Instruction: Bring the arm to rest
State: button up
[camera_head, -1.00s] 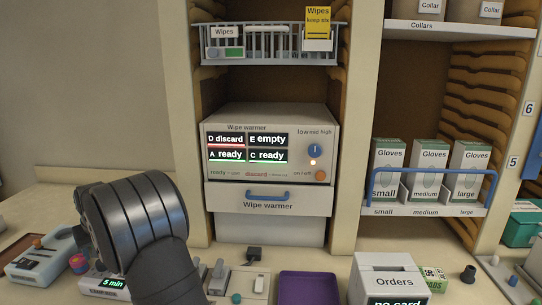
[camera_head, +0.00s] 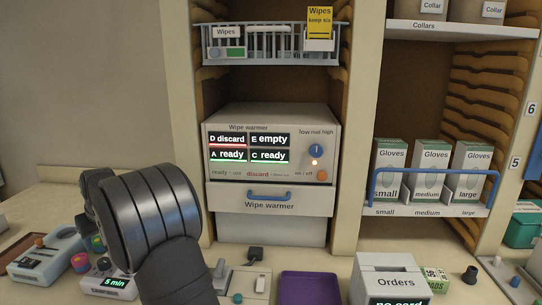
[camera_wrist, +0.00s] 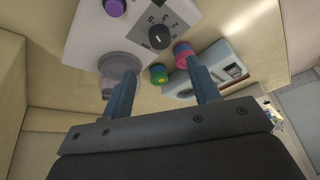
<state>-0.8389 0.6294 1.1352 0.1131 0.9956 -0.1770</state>
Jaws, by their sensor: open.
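In the wrist view my gripper (camera_wrist: 163,90) has its two blue-grey fingers apart, with nothing held between them. The fingers point toward a pale device with a black dial (camera_wrist: 160,37) and a round grey disc (camera_wrist: 120,65). A green-and-blue round piece (camera_wrist: 158,74) shows between the fingers, and a red-and-blue piece (camera_wrist: 183,54) shows by the right finger; I cannot tell whether the finger touches it. In the head view my dark arm fills the lower left, and the gripper's fingers are hidden there.
A wipe warmer (camera_head: 270,160) stands in the shelf bay, its drawer (camera_head: 269,199) shut. A timer box reading 5 min (camera_head: 108,284) and a blue-grey device (camera_head: 45,258) lie left of my arm. A purple tray (camera_head: 309,288) and an orders box (camera_head: 388,277) stand front right.

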jog(key=v, duration=0.7)
jog(key=shift+w+a+f+n+g+y, duration=0.1)
jog(key=shift+w+a+f+n+g, duration=0.15)
jog(key=shift+w+f+n, duration=0.4)
jog(key=shift+w+a+f+n+g+y, duration=0.15)
jog(key=shift+f+n, duration=0.25)
jog(key=shift+f, duration=0.5)
jog(key=shift+w+a+f+n+g+y, duration=0.1)
jog(key=shift+w+a+f+n+g, duration=0.2)
jog(key=shift+w+f+n, duration=0.35)
